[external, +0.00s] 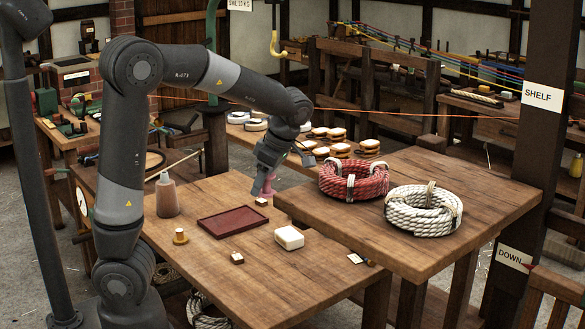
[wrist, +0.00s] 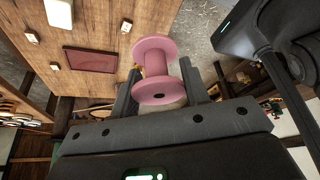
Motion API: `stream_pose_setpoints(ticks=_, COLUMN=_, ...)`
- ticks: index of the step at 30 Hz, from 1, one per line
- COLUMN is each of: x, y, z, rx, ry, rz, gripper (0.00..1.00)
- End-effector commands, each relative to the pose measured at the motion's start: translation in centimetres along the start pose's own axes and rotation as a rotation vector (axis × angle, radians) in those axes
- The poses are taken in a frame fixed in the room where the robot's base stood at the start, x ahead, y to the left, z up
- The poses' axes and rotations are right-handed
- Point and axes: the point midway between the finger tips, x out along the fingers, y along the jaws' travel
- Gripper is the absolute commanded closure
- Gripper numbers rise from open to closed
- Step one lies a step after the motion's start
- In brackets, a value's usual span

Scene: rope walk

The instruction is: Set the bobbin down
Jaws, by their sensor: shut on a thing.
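The bobbin is a pink spool with two round flanges; it shows at the centre of the wrist view (wrist: 157,71) and small in the external view (external: 268,187). My gripper (external: 267,173) is shut on it, with one dark finger on each side of its barrel in the wrist view. The bobbin is over the far part of the front wooden table (external: 190,242), beyond the dark red tray (external: 235,221). Whether its lower flange touches the table is unclear. The tray lies flat and empty; it also shows in the wrist view (wrist: 90,59).
A higher table with red (external: 354,180) and white (external: 423,210) rope coils stands right.

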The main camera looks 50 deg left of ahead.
Motion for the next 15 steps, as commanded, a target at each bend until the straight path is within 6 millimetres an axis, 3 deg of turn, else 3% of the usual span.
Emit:
stream_pose_setpoints(ticks=1, x=2.8, y=-0.2, z=1.1, rx=0.002, ry=0.01, rz=-0.007, gripper=0.8)
stream_pose_setpoints(ticks=6, x=9.6, y=-0.1, z=3.8, rx=-0.001, ry=0.01, rz=-0.005, gripper=0.8)
stream_pose_setpoints(ticks=9, x=12.5, y=0.0, z=5.0, rx=-0.002, ry=0.007, rz=-0.004, gripper=0.8)
stream_pose_setpoints(ticks=15, x=16.0, y=0.1, z=6.5, rx=-0.002, ry=0.002, rz=-0.002, gripper=0.8)
